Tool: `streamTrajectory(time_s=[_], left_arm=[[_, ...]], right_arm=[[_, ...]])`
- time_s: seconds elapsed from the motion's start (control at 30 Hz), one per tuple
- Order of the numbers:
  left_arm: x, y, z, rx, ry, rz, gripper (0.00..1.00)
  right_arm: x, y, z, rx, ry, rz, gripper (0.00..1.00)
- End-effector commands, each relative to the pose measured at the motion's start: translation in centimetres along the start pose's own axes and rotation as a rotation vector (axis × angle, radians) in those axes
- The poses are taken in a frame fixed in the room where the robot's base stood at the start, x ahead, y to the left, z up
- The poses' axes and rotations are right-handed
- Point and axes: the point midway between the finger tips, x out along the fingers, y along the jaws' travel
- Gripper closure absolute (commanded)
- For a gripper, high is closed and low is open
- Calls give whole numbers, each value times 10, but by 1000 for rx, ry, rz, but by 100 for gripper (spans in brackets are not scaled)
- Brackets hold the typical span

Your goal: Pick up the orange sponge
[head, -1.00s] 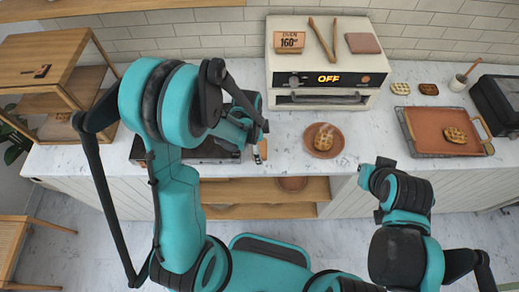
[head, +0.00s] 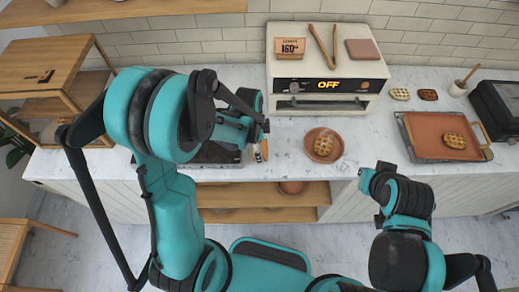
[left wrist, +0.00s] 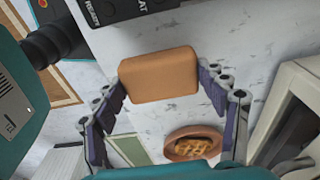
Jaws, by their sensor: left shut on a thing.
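The orange sponge (left wrist: 158,75) is a rounded block in the middle of the left wrist view. My left gripper (left wrist: 162,80) has its purple-padded fingers against the sponge's two sides and is shut on it. The sponge looks held above the marble counter. In the head view my left arm hides most of that gripper and I cannot make out the sponge clearly. My right arm's end (head: 385,190) is in front of the counter's edge, and its fingers are not clear enough to judge.
A terracotta plate (head: 310,154) with a round waffle sits on the counter, right of my left gripper. A white oven (head: 375,102) stands behind it. A tray (head: 415,135) with a waffle lies at the right. A wooden shelf unit (head: 40,60) stands at the left. Counter between plate and tray is clear.

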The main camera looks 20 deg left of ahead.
Motion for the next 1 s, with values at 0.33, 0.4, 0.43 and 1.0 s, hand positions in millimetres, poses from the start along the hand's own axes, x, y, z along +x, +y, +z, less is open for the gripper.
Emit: streamTrajectory(time_s=[0.33,0.4,0.43,1.0], left_arm=[[-45,36,-65,8,0,1,46],[-52,43,-78,6,0,0,46],[-54,45,-83,5,0,0,46],[-67,60,-109,0,0,0,46]], right_arm=[[-14,0,-10,0,0,0,100],[-15,0,-11,0,0,0,100],[-16,0,-11,0,0,0,100],[-18,0,-13,0,0,0,100]])
